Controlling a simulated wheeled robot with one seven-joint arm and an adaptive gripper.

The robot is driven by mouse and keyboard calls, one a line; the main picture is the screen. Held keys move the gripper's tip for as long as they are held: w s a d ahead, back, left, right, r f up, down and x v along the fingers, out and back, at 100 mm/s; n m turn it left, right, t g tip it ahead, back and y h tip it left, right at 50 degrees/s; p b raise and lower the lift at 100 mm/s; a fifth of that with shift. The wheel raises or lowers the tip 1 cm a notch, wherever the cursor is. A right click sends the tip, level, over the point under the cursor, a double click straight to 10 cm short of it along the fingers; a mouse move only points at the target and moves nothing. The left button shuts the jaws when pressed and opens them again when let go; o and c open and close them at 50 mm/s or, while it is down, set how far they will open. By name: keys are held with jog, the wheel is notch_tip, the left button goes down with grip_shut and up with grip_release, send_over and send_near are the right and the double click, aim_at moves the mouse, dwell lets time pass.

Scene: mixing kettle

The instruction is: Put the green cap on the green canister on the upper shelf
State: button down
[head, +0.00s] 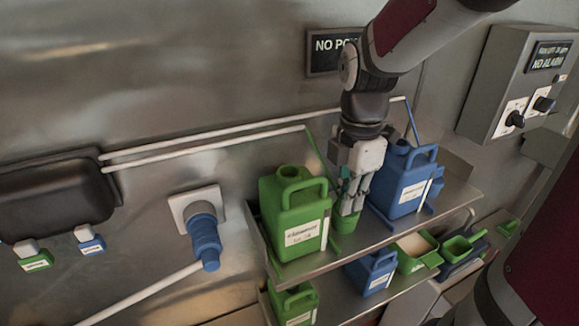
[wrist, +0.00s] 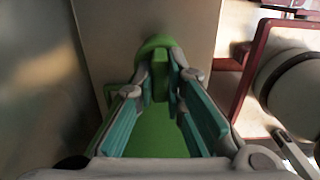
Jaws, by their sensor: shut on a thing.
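The green canister (head: 290,215) stands upright on the upper shelf (head: 290,268), with a handle, a white label and an open-looking neck at its top left. My gripper (head: 352,205) points down just right of it, between it and the blue canister. In the wrist view, my gripper (wrist: 165,85) is shut on a green piece (wrist: 160,62), rounded at its far end, which looks like the green cap. A larger green surface (wrist: 155,138) shows beneath the fingers. In the head view, green (head: 345,223) shows at the fingertips, but the fingers hide most of the held piece.
A blue canister (head: 405,183) stands close right of my gripper. The lower shelf holds another green canister (head: 292,303), a blue one (head: 372,272) and green containers (head: 416,246). White pipes (head: 210,148) run along the wall. A blue plug (head: 204,240) sticks out left of the shelves.

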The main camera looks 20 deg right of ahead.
jog(key=shift+r, duration=0.15)
jog(key=shift+r+p, duration=0.9)
jog(key=shift+r, duration=0.9)
jog(key=shift+s, duration=0.1)
